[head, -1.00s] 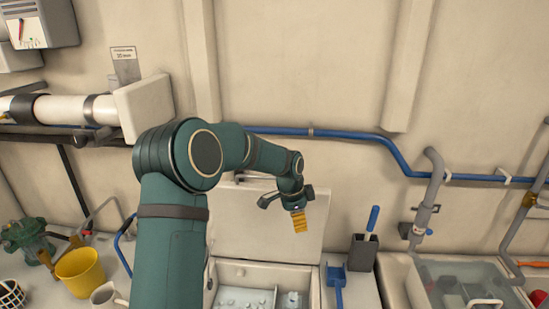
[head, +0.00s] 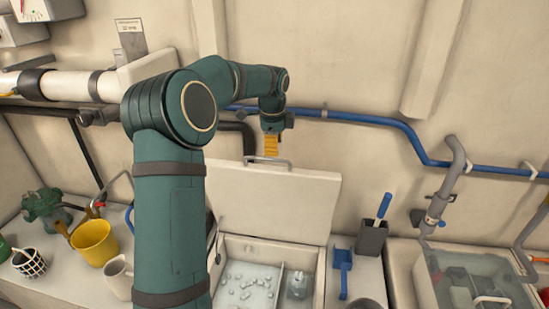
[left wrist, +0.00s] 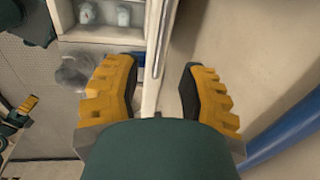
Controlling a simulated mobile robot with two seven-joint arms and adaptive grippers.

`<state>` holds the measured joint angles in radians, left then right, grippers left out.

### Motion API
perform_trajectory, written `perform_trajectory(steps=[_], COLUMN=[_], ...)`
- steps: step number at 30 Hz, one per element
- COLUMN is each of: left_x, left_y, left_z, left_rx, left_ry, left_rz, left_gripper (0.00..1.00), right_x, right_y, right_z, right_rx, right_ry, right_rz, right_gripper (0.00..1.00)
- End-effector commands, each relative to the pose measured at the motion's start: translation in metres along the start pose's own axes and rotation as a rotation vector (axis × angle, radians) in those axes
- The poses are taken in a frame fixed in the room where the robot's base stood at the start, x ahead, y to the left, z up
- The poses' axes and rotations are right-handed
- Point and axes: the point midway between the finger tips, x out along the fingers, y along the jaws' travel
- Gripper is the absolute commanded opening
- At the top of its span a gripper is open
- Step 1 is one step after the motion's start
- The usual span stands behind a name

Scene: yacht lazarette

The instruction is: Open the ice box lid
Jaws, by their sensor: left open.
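The ice box (head: 222,285) stands on the counter with its lid (head: 272,205) raised, leaning back near the wall. A metal handle (head: 268,162) is on the lid's top edge. Ice pieces and a divider show inside the box. My left gripper (head: 271,146) is just above the handle, its yellow fingers pointing down. In the left wrist view, the open fingers (left wrist: 160,90) are on either side of the lid edge and its handle (left wrist: 160,40), with gaps visible.
A blue scoop (head: 342,268) and a grey holder with a blue-handled brush (head: 372,236) stand right of the box. A yellow bucket (head: 95,242) and a white mug (head: 118,276) are at left. A blue pipe (head: 385,122) runs along the wall behind.

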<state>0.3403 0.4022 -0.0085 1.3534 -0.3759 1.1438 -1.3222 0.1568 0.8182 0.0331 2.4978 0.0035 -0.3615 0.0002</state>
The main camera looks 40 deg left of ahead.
Motion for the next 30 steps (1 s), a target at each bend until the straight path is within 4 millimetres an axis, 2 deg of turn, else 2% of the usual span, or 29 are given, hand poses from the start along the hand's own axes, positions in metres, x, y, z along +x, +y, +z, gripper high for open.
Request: perform_trajectory(steps=[3,9,22,25,26,30], left_x=[0.023,0.045,0.051,0.051,0.051,0.051], left_y=[0.001,0.000,0.000,0.000,0.000,0.000], left_z=[0.001,0.000,0.000,0.000,0.000,0.000], left_rx=[-0.001,-0.002,-0.001,-0.001,-0.001,-0.001], left_ry=[-0.001,0.000,0.000,0.000,0.000,0.000], left_rz=[0.003,0.002,0.000,0.000,0.000,0.000], left_gripper=[0.41,0.41,0.41,0.05,0.00,0.00], right_x=[0.001,0.002,0.002,0.002,0.002,0.002], right_y=[0.000,0.001,0.001,0.001,0.001,0.001], right_z=[0.000,0.000,0.000,0.000,0.000,0.000], right_rx=[0.000,0.000,0.000,0.000,0.000,0.000], right_ry=[0.000,0.000,0.000,0.000,0.000,0.000], right_rz=[0.000,0.001,0.001,0.001,0.001,0.000], right_gripper=[0.47,0.47,0.47,0.47,0.47,0.47])
